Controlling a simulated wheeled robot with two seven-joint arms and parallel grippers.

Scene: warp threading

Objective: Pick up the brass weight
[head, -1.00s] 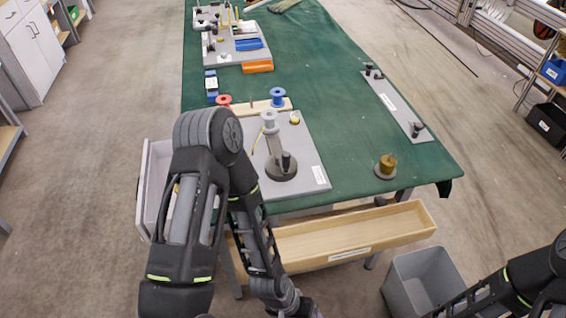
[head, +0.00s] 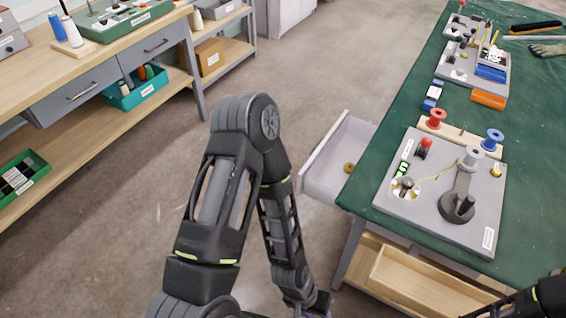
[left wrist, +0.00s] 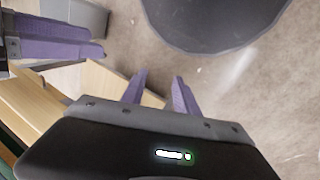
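A small round brass-coloured piece (head: 349,168) lies in the open grey drawer (head: 325,180) at the table's left side. I cannot tell for sure whether it is the brass weight. The brass cylinder on a round base, seen earlier at the table's near right end, is outside the head view now. My left gripper (left wrist: 158,92) is open and empty over the floor, its two purple fingers apart; it is only just at the bottom edge in the head view. Another pair of purple fingers (left wrist: 75,40), apparently my right gripper, shows at the upper left of the left wrist view, its fingers apart.
The green-topped table (head: 400,120) carries a grey board (head: 425,205) with a dark post and spools, including red (head: 436,119) and blue (head: 492,140). A workbench (head: 120,40) is at the left; the floor between is clear.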

